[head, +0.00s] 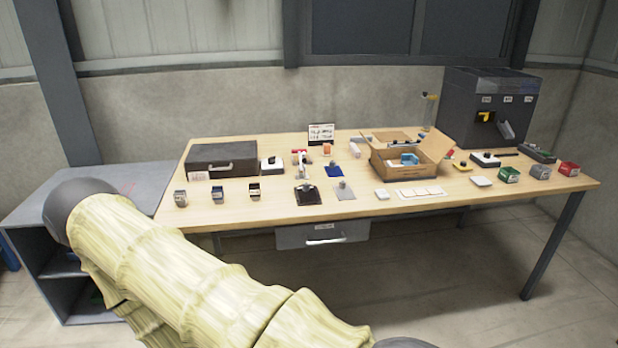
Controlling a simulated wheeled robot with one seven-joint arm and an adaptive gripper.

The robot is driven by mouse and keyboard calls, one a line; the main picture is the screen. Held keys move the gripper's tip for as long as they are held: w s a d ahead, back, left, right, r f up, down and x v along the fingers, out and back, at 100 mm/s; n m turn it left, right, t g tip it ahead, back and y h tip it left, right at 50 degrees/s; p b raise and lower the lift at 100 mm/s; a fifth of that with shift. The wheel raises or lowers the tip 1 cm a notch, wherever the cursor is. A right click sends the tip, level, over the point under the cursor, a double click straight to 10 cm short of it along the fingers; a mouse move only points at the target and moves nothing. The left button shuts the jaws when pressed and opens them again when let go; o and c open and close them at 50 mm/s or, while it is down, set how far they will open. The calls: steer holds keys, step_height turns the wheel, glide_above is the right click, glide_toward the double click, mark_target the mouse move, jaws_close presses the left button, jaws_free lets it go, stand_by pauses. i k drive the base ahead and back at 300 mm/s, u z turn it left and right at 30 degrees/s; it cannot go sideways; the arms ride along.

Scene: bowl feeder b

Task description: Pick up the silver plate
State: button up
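A small silver-grey plate (346,194) lies flat near the front edge of the table, about the middle of its length. A small knob-like part stands up on it. A black plate (307,199) lies just to its left, and a blue plate (329,172) lies just behind it. My arm, in a pale ribbed cover, crosses the lower left in front of the table. My gripper is out of the frame, so what it holds cannot be seen.
The wooden table (240,208) also bears a dark case (222,155), an open cardboard box (398,173), white tiles (420,191), small coloured boxes and a large dark machine (470,112). A grey shelf unit (38,215) stands at left. Bare tabletop lies between the items.

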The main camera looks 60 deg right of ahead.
mark_target(344, 191)
steer(key=z, duration=0.35)
steer(key=i, duration=1)
steer(key=z, duration=1.5)
steer(key=i, duration=0.65)
steer(key=z, duration=0.6)
